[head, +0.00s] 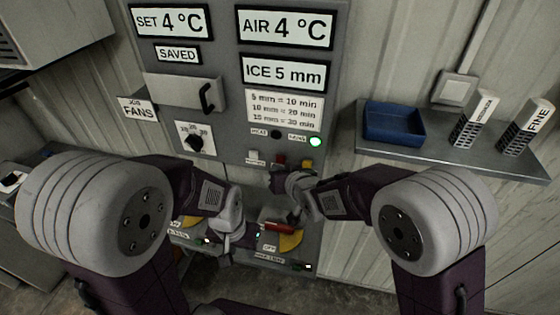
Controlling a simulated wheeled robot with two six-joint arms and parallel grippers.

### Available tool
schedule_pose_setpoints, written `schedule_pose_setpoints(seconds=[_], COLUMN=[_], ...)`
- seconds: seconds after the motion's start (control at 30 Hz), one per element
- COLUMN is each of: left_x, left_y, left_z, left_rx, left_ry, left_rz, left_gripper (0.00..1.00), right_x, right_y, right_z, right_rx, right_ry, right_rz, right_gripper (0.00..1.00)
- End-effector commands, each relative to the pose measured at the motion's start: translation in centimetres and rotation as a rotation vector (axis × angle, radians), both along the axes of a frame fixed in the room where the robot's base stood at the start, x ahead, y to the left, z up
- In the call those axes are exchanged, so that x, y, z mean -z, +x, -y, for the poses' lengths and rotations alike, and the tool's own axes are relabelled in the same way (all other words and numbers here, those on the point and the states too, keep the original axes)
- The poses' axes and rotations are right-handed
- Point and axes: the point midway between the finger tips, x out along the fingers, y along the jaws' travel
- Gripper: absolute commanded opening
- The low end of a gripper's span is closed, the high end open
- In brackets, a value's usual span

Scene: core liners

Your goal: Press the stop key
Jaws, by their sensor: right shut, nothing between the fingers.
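A small red key (280,160) sits low on the grey control panel (225,100), between a pale key (254,156) and a yellow key (307,163). I cannot read a stop label on any of them. My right gripper (278,180) is shut and empty, just below the red key. Whether it touches the key cannot be told. My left gripper (226,258) hangs lower, in front of the lower part of the panel, and its fingers are too small to judge.
A green lamp (315,141) is lit beside a dark lamp (275,134). A dial (196,141) and a drawer-like handle (207,97) are at the left. A red lever (278,227) is below.

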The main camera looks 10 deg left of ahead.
Motion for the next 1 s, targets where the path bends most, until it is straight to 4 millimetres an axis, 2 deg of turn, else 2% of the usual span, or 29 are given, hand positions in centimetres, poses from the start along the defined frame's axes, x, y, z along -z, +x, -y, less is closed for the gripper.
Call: schedule_pose_setpoints(seconds=[1.0], left_x=[0.14], left_y=[-0.01], left_z=[0.00], left_rx=[0.000], left_ry=[0.000], left_rz=[0.000], left_gripper=[0.36], right_x=[-0.01], right_y=[0.85], right_z=[0.03], right_rx=[0.000], right_ry=[0.000], right_rz=[0.000], right_gripper=[0.00])
